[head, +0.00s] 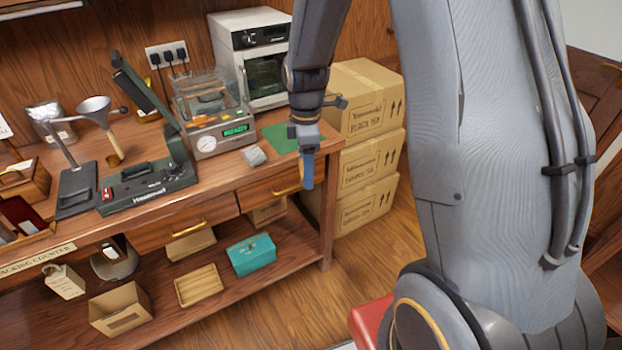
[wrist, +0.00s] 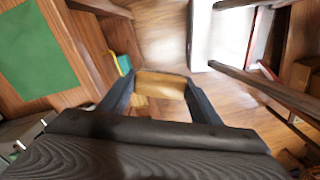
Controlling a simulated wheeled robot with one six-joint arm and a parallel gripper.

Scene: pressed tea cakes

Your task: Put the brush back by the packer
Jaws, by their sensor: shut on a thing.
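My gripper (head: 307,182) hangs in front of the counter's right end, just below and in front of a green mat (head: 279,133). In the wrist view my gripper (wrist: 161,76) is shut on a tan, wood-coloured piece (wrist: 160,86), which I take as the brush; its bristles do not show. In the head view the brush cannot be made out. The packer (head: 218,133), a grey machine with a clear chamber, round gauge and lit green display, stands on the counter left of the mat. The mat also shows in the wrist view (wrist: 38,55).
A small grey block (head: 254,156) lies between packer and mat. A white oven (head: 232,48) stands behind. A dark green sealer (head: 150,185) stands at left. Stacked cartons (head: 362,155) stand right of the counter. A teal box (head: 251,254) is on the lower shelf.

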